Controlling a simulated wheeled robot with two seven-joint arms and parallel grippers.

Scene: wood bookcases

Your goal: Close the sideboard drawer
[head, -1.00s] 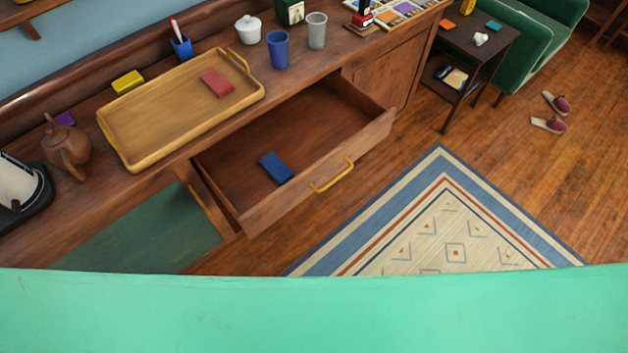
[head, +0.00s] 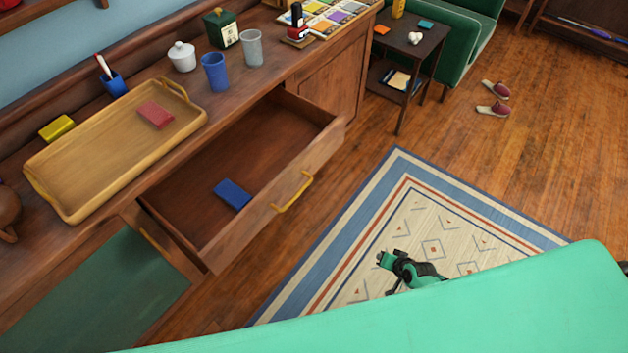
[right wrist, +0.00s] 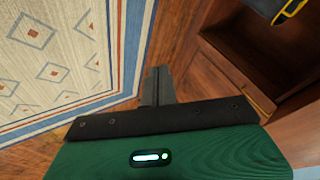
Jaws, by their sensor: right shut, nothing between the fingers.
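The sideboard drawer (head: 300,190) is pulled well out of the sideboard (head: 75,235), with a yellow handle (head: 293,192) on its front. A blue block (head: 232,194) lies inside it. My right gripper (head: 381,260) is over the rug, in front of the drawer and to the right of the handle, clear of both. Its fingers (right wrist: 157,86) show together and empty in the right wrist view. My left gripper is not in view.
A tray (head: 50,195) with a red block (head: 156,115), a blue cup (head: 215,72) and a grey cup (head: 251,48) stand on the sideboard top. A side table (head: 425,55) is at the back. The patterned rug (head: 420,215) lies flat before the drawer.

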